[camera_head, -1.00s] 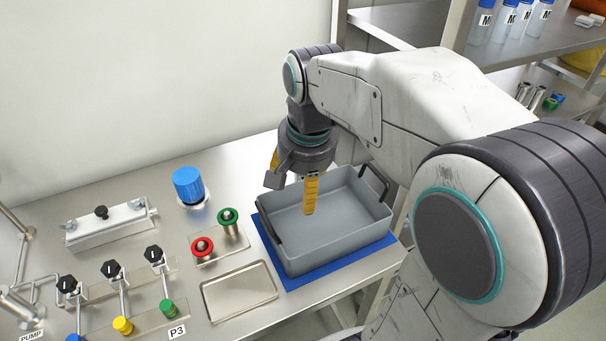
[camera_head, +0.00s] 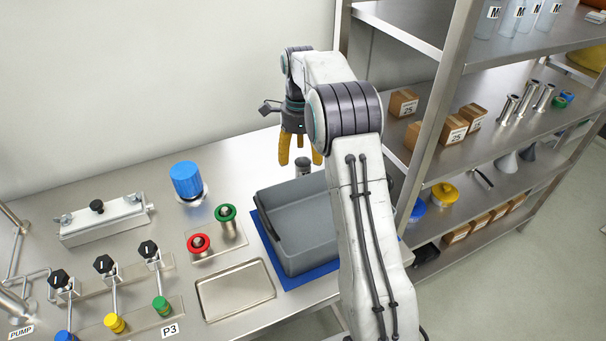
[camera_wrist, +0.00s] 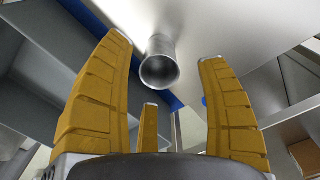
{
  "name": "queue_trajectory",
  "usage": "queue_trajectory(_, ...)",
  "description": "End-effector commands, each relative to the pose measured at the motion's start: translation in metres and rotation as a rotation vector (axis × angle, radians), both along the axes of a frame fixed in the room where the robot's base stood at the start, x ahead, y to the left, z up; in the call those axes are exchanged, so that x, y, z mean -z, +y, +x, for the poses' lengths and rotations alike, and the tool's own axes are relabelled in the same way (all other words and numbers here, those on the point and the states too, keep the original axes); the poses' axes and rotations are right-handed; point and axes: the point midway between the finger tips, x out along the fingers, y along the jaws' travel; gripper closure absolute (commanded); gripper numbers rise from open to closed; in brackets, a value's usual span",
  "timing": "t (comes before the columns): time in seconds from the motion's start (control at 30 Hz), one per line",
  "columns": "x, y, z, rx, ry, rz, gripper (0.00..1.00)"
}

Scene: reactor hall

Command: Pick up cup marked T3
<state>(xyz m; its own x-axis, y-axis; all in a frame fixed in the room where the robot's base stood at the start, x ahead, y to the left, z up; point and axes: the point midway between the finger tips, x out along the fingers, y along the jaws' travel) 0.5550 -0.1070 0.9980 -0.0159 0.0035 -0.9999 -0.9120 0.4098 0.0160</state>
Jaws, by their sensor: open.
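A small metal cup (camera_head: 303,167) stands on the bench just behind the grey bin. In the wrist view the cup (camera_wrist: 159,66) shows its round open mouth, between and beyond my yellow fingers. No T3 mark is legible on it. My gripper (camera_head: 300,158) is open and empty, with its fingers pointing down near the cup. I cannot tell exactly how far apart they are. The grey bin (camera_head: 283,240) sits on a blue mat (camera_head: 264,226), partly hidden by my arm.
Red-ringed (camera_head: 199,244) and green-ringed (camera_head: 226,212) metal fittings, a blue cap (camera_head: 187,181) and a shallow metal tray (camera_head: 236,289) lie left of the bin. A shelf rack (camera_head: 450,110) with boxes stands at right. The wall (camera_head: 170,70) is behind.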

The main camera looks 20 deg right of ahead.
Motion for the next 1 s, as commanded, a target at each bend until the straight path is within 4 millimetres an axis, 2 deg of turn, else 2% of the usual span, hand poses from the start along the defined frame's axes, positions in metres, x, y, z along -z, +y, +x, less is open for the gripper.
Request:
queue_trajectory(0.47, 0.029, -0.001, 0.000, 0.021, 0.007, 0.002, 0.32)
queue_trajectory(1.0, 0.071, -0.001, -0.004, 0.020, 0.006, 0.001, 0.32)
